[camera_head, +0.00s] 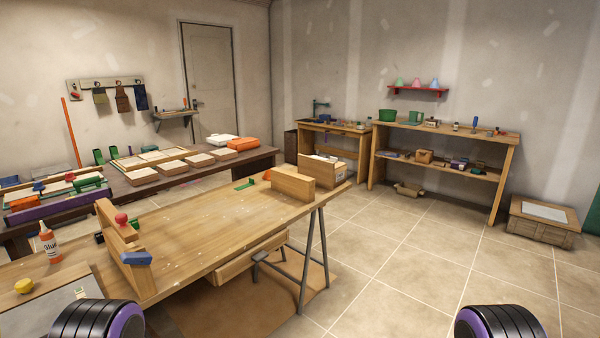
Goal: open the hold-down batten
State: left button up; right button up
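No part is clearly recognisable as the hold-down batten. An upright wooden board (124,240) stands on the near workbench (215,225) at the left, with a red knob (121,219) and a blue block (136,258) at it. I cannot tell whether this is the batten. Neither of my grippers is in view; only rounded black and purple parts of my arms show at the bottom edge.
A glue bottle (49,243) stands on the near bench's left. A wooden block (292,185) stands at its far end. A drawer (240,257) and metal legs (313,260) are below. Shelves (445,133) line the back wall. The tiled floor (410,255) at right is clear.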

aim_at(118, 220)
jog(key=k, duration=0.5)
jog(key=u, duration=1.25)
jog(key=i, duration=1)
jog(key=z, duration=0.25)
